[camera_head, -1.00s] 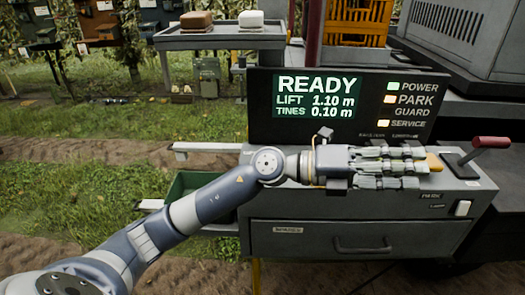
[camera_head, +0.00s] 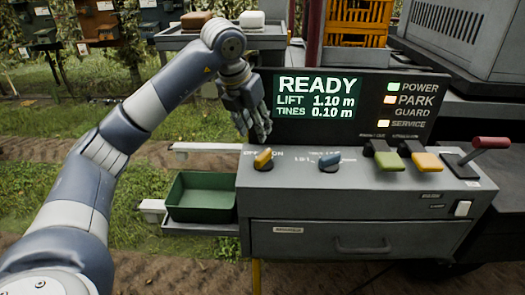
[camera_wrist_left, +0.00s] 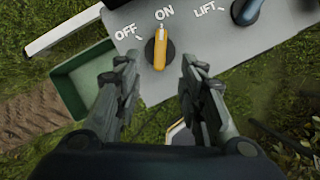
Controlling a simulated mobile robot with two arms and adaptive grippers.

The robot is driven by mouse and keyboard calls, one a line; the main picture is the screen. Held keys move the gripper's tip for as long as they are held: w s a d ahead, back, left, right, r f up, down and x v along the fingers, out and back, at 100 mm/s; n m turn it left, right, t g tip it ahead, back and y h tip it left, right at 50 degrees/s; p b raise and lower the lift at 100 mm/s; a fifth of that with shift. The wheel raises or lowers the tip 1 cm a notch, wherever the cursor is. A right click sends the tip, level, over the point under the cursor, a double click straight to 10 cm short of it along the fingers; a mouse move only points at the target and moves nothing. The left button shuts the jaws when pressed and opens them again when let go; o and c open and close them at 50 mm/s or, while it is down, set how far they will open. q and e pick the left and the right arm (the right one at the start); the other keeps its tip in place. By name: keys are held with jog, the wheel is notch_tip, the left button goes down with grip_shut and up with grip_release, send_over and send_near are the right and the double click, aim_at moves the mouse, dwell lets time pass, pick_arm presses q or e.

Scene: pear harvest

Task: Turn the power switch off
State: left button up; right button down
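The power switch is a yellow rotary knob (camera_head: 263,158) on the left of the grey control panel, with OFF and ON printed by it. In the left wrist view the knob (camera_wrist_left: 160,48) has its white-tipped end towards ON. The green POWER lamp (camera_head: 393,87) is lit and the display (camera_head: 317,97) reads READY. My left gripper (camera_head: 258,128) hangs fingers down above and slightly left of the knob. In the left wrist view this gripper (camera_wrist_left: 158,92) is open and empty, the knob ahead between its finger lines, apart from them. My right gripper is not in view.
A blue LIFT knob (camera_head: 330,160) sits right of the yellow one. Green (camera_head: 387,160) and yellow (camera_head: 426,161) paddles and a red-handled lever (camera_head: 490,142) stand further right. A green tray (camera_head: 203,196) is left of the panel. The display housing rises behind the knobs.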

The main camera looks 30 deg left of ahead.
aim_at(264, 154)
pick_arm(q)
jog(key=p+x, duration=0.1)
jog(key=x, duration=0.9)
jog(key=shift+w+f+p, duration=0.1)
jog(key=shift+f+p, duration=0.3)
grip_shut()
